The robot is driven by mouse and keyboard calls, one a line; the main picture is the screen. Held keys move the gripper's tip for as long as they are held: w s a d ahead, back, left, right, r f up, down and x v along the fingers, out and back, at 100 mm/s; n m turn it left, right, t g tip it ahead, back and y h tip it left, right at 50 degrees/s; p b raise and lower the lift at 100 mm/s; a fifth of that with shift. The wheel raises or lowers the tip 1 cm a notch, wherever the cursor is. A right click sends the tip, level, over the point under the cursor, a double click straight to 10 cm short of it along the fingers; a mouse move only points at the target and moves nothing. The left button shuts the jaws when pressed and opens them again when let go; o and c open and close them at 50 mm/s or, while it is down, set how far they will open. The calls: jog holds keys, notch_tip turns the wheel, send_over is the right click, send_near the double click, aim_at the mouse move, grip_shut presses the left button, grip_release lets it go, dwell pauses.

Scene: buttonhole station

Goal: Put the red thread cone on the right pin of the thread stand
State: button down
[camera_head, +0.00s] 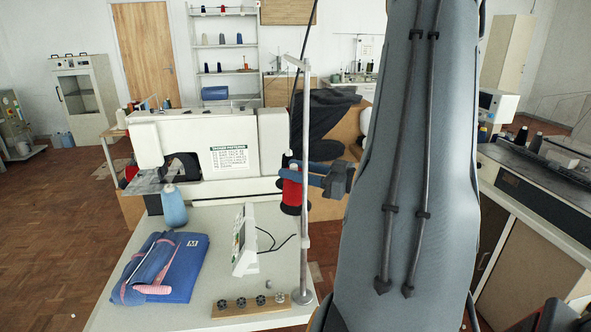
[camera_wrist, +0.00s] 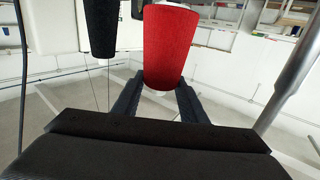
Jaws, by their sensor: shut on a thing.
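The red thread cone (camera_head: 292,191) is held upright in the air above the table, beside the tall metal pole of the thread stand (camera_head: 305,225). My gripper (camera_head: 300,174) is shut on it, reaching in from the right. In the wrist view the red cone (camera_wrist: 170,45) sits between the two fingers (camera_wrist: 163,88), with a black cone (camera_wrist: 101,25) apart to its left. A metal pole (camera_wrist: 293,75) shows at the right there. Dark shapes above and below the red cone in the head view are hard to separate. I cannot make out the stand's pins.
On the table are a light blue cone (camera_head: 173,207), folded blue cloth (camera_head: 170,262), a control panel (camera_head: 245,240) and a wooden bobbin block (camera_head: 235,310). A black-topped counter (camera_head: 530,185) is at right.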

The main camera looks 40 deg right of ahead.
jog(key=shift+f, duration=0.15)
jog(key=c, duration=1)
grip_release()
jog(key=b+v, duration=0.2)
jog(key=v, duration=0.5)
jog(key=shift+s+d, duration=0.2)
jog(key=shift+s, duration=0.15)
